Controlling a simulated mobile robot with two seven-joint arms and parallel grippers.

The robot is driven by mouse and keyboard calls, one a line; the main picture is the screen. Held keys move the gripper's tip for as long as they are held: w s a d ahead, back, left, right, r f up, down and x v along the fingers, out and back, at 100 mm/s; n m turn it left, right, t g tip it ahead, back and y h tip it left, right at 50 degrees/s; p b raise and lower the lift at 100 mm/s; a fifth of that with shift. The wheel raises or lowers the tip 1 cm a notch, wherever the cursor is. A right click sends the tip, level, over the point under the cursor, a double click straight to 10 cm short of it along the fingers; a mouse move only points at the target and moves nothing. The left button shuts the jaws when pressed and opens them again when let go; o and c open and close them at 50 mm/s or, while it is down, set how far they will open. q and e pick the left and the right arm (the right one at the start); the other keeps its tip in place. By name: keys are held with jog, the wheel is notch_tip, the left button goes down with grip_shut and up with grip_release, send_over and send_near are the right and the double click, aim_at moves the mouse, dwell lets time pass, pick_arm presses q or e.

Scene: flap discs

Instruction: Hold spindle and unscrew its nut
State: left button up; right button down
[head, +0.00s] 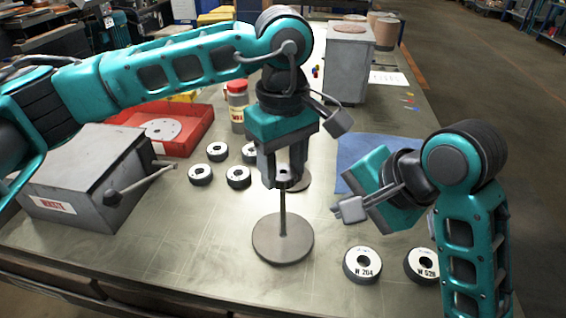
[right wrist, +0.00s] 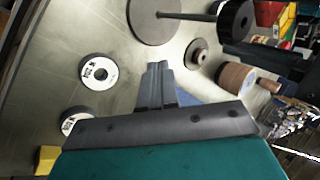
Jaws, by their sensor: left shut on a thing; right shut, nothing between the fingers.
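The spindle (head: 283,243) stands upright on the table, with a wide round grey base and a thin rod. My left gripper (head: 282,184) points down from above and is shut on the upper part of the spindle. Its fingers hide much of the top, so I cannot make out the nut. The spindle's base also shows at the top of the right wrist view (right wrist: 154,18). My right gripper (head: 342,209) is shut and empty, to the right of the spindle and apart from it. Its closed fingers show in the right wrist view (right wrist: 158,82).
Labelled discs lie at the front right (head: 362,265) and several more at the back left (head: 216,151). A small flanged disc lies behind the spindle (right wrist: 203,53). A grey box (head: 85,180), red tray (head: 193,137), bottle (head: 237,107) and blue cloth (head: 352,150) stand around.

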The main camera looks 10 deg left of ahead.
aim_at(283, 175)
pick_arm(q)
jog(key=shift+r, duration=0.1)
jog(key=shift+r+p, duration=0.7)
jog(key=shift+r, duration=0.95)
